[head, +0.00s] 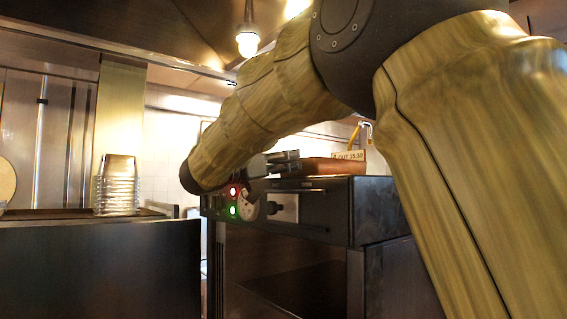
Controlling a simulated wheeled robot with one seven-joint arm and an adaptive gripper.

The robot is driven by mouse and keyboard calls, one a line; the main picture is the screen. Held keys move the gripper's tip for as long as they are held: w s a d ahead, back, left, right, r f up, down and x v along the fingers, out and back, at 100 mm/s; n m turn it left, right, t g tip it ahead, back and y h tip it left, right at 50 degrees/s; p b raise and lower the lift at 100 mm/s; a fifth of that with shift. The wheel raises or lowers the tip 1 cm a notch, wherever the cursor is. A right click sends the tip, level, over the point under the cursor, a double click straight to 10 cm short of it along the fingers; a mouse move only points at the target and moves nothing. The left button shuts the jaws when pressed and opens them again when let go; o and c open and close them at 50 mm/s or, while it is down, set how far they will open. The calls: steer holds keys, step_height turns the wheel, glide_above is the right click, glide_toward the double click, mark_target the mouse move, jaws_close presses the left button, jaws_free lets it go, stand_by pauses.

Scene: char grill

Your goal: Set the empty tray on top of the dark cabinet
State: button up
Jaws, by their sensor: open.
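A brown, shallow, tray-like thing (336,167) rests on top of the dark cabinet (375,210) at centre right. Its inside does not show from this low angle, so I cannot tell whether it is empty. My arm crosses the upper middle of the head view. My gripper (284,160) is small, partly hidden by the arm, at the left end of the brown thing. It is open, just above the cabinet top. I cannot tell whether its fingers touch the brown thing.
A second dark cabinet (100,270) stands at the left, with a stack of clear containers (117,185) on it. The cabinet's front has a lit green lamp (233,210) and a dial. A lamp bulb (247,44) hangs above.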

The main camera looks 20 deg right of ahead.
steer(key=shift+r, duration=0.1)
steer(key=b+v, duration=0.4)
steer(key=v, duration=0.8)
steer(key=shift+b, duration=0.3)
